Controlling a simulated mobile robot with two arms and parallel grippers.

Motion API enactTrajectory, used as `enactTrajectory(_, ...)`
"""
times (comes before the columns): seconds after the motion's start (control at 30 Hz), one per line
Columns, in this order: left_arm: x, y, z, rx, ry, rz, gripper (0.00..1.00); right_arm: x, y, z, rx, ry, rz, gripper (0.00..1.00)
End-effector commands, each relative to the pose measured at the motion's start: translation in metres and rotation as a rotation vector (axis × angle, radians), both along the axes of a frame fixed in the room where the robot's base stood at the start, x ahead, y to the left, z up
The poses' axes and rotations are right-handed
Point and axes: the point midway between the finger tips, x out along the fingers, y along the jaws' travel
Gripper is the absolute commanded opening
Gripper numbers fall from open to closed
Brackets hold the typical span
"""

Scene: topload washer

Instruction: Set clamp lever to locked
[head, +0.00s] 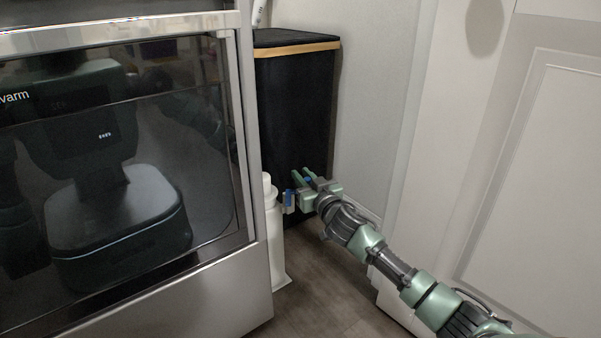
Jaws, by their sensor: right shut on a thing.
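My right gripper (299,190) is low in the gap between the steel appliance and the white door. It is in front of the black hamper and just right of the white bottle. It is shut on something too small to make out. Blue patches show at its fingers. I cannot pick out a clamp lever; whatever is between the fingers is hidden by them. My left gripper is not in view.
The steel appliance (252,140) with a dark glass front fills the left side. A white bottle (276,235) stands against its right edge. A black hamper (290,110) with a wooden rim stands behind. A white panelled door (535,150) is at right. Some floor (325,300) is clear.

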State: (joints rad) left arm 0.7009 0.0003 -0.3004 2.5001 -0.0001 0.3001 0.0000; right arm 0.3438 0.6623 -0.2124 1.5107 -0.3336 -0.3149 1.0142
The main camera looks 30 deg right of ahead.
Motion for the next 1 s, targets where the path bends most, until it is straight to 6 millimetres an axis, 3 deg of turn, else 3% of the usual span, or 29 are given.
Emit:
enactTrajectory(0.17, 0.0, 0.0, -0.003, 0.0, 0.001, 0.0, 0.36, -0.008, 0.004, -0.003, 0.014, -0.001, -0.157, 0.0)
enactTrajectory(0.5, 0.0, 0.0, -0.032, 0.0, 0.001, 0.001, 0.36, -0.019, 0.005, -0.005, 0.007, -0.001, -0.414, 0.0)
enactTrajectory(1.0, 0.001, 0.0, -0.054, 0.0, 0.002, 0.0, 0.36, -0.026, 0.006, -0.001, -0.002, 0.0, -0.564, 0.0)
